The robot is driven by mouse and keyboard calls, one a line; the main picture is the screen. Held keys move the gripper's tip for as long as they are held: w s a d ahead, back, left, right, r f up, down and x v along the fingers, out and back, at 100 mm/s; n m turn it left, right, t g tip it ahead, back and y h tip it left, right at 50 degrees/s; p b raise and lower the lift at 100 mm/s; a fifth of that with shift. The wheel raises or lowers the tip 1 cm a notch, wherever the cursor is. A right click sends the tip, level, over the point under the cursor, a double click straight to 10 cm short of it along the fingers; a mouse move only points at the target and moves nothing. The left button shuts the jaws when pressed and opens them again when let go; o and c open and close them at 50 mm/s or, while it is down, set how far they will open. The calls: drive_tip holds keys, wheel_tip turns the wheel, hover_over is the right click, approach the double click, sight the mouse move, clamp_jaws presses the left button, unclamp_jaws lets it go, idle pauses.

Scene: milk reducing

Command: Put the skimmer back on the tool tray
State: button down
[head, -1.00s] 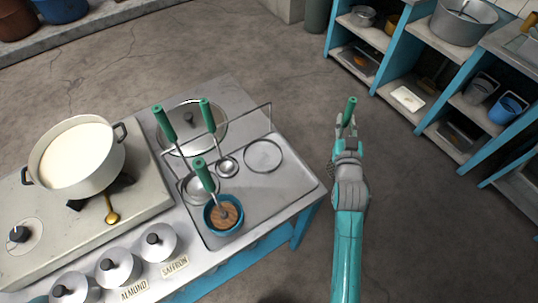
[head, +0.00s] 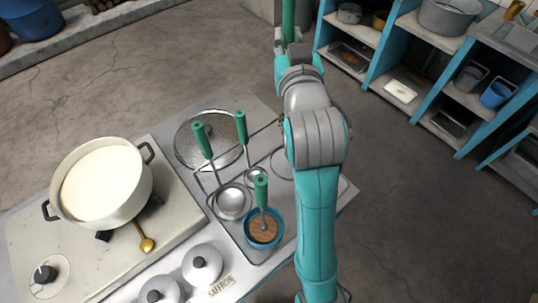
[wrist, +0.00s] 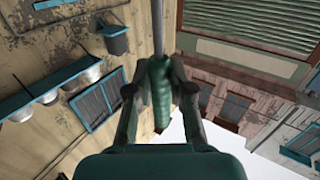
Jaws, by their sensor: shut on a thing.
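My gripper (head: 298,58) is shut on a green handle, raised at the top of the head view. The handle, which I take for the skimmer's (head: 289,22), also shows between the fingers in the wrist view (wrist: 161,88), with a thin metal shaft (wrist: 158,30) running up out of frame. The skimmer's head is not in view. The metal tool tray (head: 284,206) lies on the counter, lower left of the gripper and partly hidden by my arm.
A blue cup (head: 263,229) with a green-handled tool stands on the tray. A pot of milk (head: 100,185) sits on the stove at left. Shelves (head: 430,85) stand at the right; open floor lies between.

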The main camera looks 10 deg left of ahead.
wheel_tip(320, 180, down, 18)
drive_tip(key=shift+a, duration=0.4)
drive_tip(key=shift+f, duration=0.1)
idle(0.3)
drive_tip(key=c, duration=1)
unclamp_jaws()
drive_tip(key=shift+c, duration=0.2)
drive_tip(key=v, duration=1.2)
